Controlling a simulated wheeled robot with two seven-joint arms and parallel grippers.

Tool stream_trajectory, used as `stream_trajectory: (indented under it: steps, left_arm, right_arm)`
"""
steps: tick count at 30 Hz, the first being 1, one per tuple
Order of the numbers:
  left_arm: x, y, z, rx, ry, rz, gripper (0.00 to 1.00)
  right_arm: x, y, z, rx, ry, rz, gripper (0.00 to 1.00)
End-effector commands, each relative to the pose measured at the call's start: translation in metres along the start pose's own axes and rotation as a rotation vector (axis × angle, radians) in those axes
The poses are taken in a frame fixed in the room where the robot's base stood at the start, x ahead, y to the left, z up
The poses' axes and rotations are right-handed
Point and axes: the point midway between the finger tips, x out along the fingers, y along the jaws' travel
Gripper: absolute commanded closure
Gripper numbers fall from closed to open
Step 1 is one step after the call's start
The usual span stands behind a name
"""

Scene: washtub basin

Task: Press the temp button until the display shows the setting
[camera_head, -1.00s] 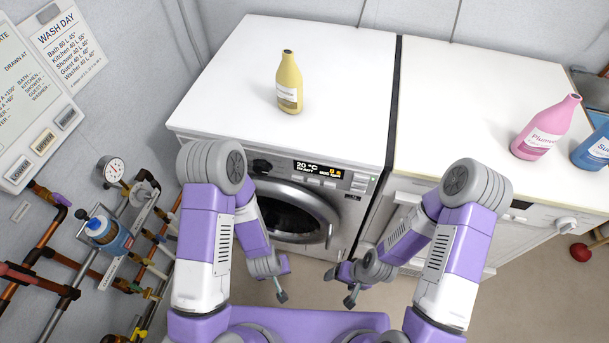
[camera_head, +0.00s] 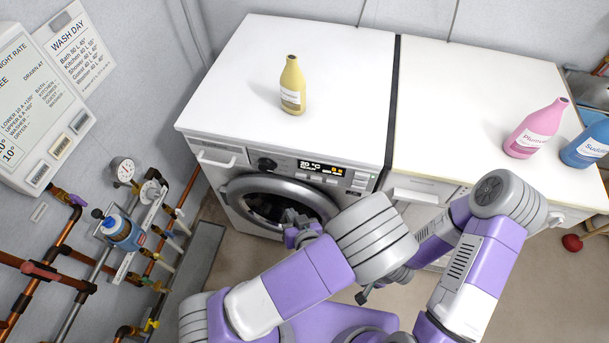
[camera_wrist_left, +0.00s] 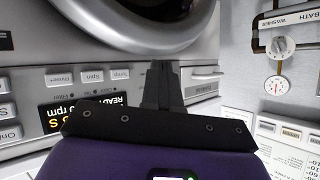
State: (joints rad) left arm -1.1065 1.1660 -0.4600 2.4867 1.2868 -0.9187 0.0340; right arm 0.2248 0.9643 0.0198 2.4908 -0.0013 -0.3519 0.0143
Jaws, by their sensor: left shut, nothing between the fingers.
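The washing machine's dark display (camera_head: 322,169) appears to read 20 °C, though the digits are small. A row of small buttons (camera_head: 322,179) runs beneath it. In the left wrist view the panel is inverted: the display (camera_wrist_left: 82,112) is partly hidden by my gripper, and three buttons lie beside it. The one nearest my fingers looks like the temp button (camera_wrist_left: 119,73), its label hard to read. My left gripper (camera_head: 290,216) is shut and empty in front of the door, below the panel; its fingers (camera_wrist_left: 162,66) show apart from that button. My right gripper (camera_head: 362,296) hangs low, its jaws unclear.
The round door (camera_head: 235,188) bulges below the panel. A yellow bottle (camera_head: 293,86) stands on the machine; pink (camera_head: 535,130) and blue (camera_head: 586,147) bottles stand right. Pipes and a gauge (camera_head: 123,169) line the left wall, below a wash day notice (camera_head: 76,48).

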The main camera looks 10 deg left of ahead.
Motion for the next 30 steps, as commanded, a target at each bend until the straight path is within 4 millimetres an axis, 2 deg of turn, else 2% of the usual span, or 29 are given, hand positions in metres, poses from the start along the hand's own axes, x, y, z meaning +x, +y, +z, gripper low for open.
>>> stream_trajectory:
  steps: [14,30]
  left_arm:
    - [0.002,0.003,-0.003,-0.002,0.005,0.000,1.00]
    - [0.049,0.037,-0.038,-0.003,0.003,-0.001,1.00]
  right_arm:
    - [0.000,0.000,0.000,0.000,0.000,0.000,0.22]
    - [-0.004,-0.001,0.000,0.000,0.000,0.000,0.22]
